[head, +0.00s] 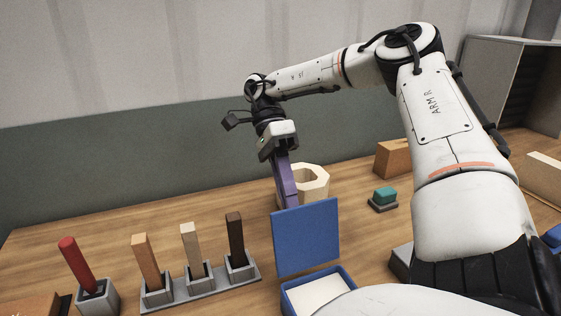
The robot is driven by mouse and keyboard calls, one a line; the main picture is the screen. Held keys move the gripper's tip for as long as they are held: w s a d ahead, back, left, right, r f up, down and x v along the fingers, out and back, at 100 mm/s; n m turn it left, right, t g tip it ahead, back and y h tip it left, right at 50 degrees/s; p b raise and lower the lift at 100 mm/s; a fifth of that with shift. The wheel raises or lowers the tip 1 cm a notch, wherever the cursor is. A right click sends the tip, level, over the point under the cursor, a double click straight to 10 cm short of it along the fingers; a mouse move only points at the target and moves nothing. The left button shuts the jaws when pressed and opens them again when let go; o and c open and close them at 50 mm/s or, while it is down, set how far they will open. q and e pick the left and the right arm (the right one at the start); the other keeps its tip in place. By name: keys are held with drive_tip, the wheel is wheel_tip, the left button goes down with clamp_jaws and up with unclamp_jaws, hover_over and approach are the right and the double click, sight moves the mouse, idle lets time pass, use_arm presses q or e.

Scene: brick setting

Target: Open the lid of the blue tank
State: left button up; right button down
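The blue tank (328,286) is at the bottom centre, with a pale inside showing. Its blue lid (306,237) stands raised, close to upright, at the tank's back edge. My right gripper (279,150) is above and behind the lid, pointing down. It appears shut on a purple bar (285,178), whose lower end reaches down behind the top of the lid. The fingertips are small and partly hidden. My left gripper is out of view.
A cream octagonal ring (312,182) stands just right of the purple bar. A grey rack (205,288) holds several upright pegs on the left, beside a red peg (76,265) in its own holder. A teal button (384,195) and a wooden block (394,158) lie to the right.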

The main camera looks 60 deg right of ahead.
drive_tip(key=shift+s+f, duration=0.15)
drive_tip(key=shift+f, duration=0.35)
drive_tip(key=c, duration=1.9)
unclamp_jaws()
drive_tip(key=shift+d, duration=0.1)
drive_tip(key=shift+c, duration=0.2)
drive_tip(key=shift+o, duration=0.6)
drive_tip(key=shift+d, duration=0.1)
drive_tip(key=p+v, duration=0.3)
drive_tip(key=v, duration=0.7)
drive_tip(key=shift+w+r, duration=0.2)
drive_tip(key=shift+w, duration=0.15)
drive_tip(key=shift+s+f, duration=0.1)
drive_tip(key=shift+f, duration=0.05)
